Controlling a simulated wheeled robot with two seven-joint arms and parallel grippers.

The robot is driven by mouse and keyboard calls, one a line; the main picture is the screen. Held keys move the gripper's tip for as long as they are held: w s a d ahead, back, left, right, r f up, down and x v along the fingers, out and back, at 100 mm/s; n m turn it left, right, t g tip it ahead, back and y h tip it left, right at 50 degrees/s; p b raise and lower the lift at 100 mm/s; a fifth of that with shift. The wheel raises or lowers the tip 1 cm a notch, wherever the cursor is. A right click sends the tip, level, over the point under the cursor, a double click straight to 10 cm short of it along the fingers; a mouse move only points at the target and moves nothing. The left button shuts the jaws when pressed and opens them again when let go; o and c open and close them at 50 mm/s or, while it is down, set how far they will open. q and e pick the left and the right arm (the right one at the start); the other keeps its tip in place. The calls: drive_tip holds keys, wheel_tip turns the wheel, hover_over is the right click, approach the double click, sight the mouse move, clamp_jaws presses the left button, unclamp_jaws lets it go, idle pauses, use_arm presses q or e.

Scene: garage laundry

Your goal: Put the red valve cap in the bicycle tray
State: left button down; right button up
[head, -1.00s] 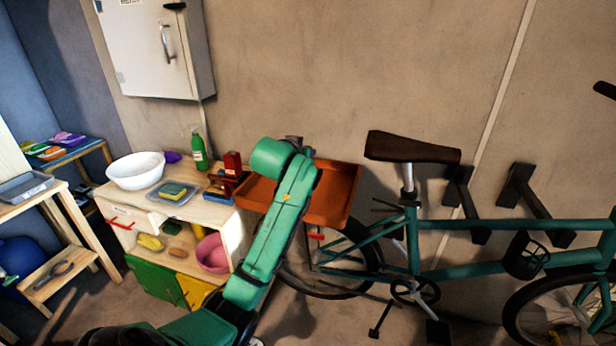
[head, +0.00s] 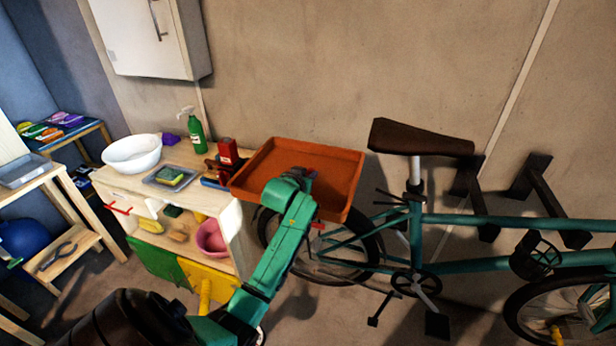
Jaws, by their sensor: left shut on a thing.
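The bicycle tray (head: 345,197) is a shallow orange-red tray with a raised rim, above the rear wheel of the teal bicycle. My left gripper (head: 302,173) points away from me over the middle of the tray; its green wrist hides most of its fingers. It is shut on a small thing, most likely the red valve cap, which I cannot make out. I cannot tell whether the gripper touches the tray floor. The visible part of the tray floor looks empty. My right gripper is not in view.
A wooden bench (head: 120,186) left of the tray holds a white bowl (head: 132,156), a green spray bottle (head: 196,136), a sponge dish and a red object (head: 228,152). The bicycle saddle (head: 420,139) stands close right of the tray. The wall is behind.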

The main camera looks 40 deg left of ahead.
use_arm(q)
drive_tip(key=shift+s+f, duration=0.1)
drive_tip(key=shift+f, duration=0.6)
drive_tip(key=c, duration=0.7)
unclamp_jaws()
drive_tip(key=shift+o, duration=0.2)
drive_tip(key=b+v, duration=0.1)
drive_tip(key=v, duration=1.1)
